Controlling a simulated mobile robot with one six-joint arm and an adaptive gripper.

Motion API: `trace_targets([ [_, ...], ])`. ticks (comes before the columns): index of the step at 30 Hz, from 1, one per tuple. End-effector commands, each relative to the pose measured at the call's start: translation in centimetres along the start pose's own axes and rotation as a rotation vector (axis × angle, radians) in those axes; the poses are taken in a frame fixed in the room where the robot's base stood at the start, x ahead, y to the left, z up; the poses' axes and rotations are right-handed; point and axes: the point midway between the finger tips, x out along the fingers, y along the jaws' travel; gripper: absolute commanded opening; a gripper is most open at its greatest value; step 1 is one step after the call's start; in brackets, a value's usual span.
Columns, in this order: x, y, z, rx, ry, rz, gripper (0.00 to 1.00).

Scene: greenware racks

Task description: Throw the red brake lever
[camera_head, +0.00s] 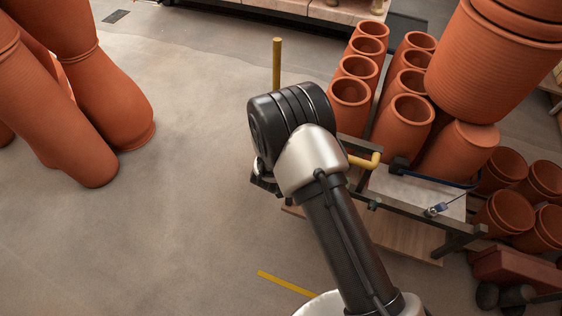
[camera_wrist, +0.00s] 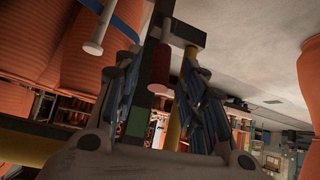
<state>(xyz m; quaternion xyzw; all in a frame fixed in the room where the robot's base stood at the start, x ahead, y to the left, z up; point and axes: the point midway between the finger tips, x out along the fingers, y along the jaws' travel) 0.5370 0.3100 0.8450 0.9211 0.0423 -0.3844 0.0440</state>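The red brake lever's grip (camera_wrist: 158,68) is a short red cylinder in the wrist view, at the end of a dark bar. My gripper (camera_wrist: 160,60) is open. Its fingers stand on either side of the red grip, with a narrow gap showing on each side. I cannot tell how deep the grip lies between them. In the head view, only a dark part of my gripper (camera_head: 265,183) shows below the wrist; the red lever is hidden there behind my arm.
A rack frame (camera_head: 450,228) with a yellow bent handle (camera_head: 372,161) stands to the right, beside several clay pipes (camera_head: 408,118). A yellow post (camera_head: 277,62) rises behind my wrist. Large clay pipes (camera_head: 110,98) stand at left. The floor (camera_head: 190,190) between is clear.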

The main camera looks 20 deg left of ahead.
Motion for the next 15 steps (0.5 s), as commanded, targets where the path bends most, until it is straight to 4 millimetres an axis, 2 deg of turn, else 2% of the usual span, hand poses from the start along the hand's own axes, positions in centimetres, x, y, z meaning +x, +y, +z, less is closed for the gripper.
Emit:
trace_targets([
  [3,-2.9,-0.1,-0.1,-0.002,0.001,-0.002,0.38],
  [9,-6.6,-0.1,-0.1,0.000,0.000,-0.002,0.38],
  [15,-8.4,-0.1,0.0,0.000,0.000,-0.001,0.38],
])
